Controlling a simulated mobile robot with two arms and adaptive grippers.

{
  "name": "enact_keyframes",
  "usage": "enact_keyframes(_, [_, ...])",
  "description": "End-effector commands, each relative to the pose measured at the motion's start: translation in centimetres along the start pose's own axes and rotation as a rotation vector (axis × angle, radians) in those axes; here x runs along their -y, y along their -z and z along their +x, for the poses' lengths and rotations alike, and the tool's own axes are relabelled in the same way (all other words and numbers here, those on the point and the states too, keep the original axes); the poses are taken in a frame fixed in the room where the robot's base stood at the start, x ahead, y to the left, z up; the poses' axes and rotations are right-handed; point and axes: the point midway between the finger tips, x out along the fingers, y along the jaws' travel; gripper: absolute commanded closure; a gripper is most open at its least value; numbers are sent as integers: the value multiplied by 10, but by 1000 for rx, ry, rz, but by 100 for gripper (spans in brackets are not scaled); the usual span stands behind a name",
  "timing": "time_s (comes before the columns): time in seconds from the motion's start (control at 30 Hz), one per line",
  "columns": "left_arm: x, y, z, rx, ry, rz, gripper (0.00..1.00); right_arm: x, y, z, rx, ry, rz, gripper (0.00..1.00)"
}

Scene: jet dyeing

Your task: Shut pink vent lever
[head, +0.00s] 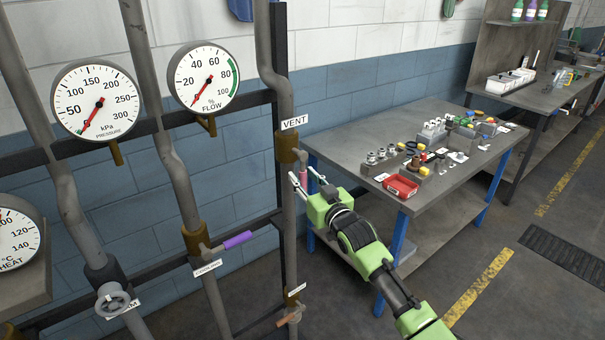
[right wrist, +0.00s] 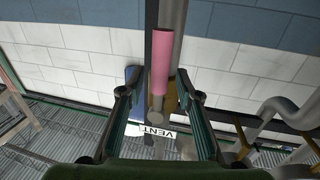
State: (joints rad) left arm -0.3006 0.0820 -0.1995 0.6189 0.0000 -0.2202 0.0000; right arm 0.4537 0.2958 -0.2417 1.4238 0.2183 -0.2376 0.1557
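The pink vent lever (head: 303,175) hangs down beside the vertical vent pipe (head: 288,215), below its brown valve body (head: 287,149) and the white VENT label (head: 295,122). In the right wrist view the pink lever (right wrist: 161,62) lies lengthwise along the pipe. My right gripper (head: 306,178) is at the lever in the head view, its fingers partly covering it. In the right wrist view its two fingers (right wrist: 158,88) stand apart, one on each side of the lever's line, with visible gaps. It is open and holds nothing. My left gripper is not in view.
A second pipe has a purple lever (head: 237,240). Gauges (head: 97,101) and a grey handwheel (head: 113,300) are at left. A lower valve with a copper-coloured handle (head: 289,317) is below. A workbench (head: 345,145) with small parts and a red tray (head: 401,186) stands right.

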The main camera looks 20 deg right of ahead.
Motion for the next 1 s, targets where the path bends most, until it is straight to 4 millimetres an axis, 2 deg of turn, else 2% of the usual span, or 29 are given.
enact_keyframes(0.2, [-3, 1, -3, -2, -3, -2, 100, 0, 0, 11, 0, -1, 0, 68])
enact_keyframes(0.47, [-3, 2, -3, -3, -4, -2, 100, 0, 0, 12, 0, 0, 0, 68])
enact_keyframes(0.5, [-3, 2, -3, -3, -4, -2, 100, 0, 0, 12, 0, 0, 0, 71])
enact_keyframes(0.6, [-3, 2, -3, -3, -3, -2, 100, 0, 0, 12, 0, 0, 0, 97])
enact_keyframes(0.63, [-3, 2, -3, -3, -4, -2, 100, 0, 0, 12, 0, -1, 0, 100])
enact_keyframes(1.0, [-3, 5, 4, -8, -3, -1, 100, -1, -1, 20, 6, -1, 31, 100])
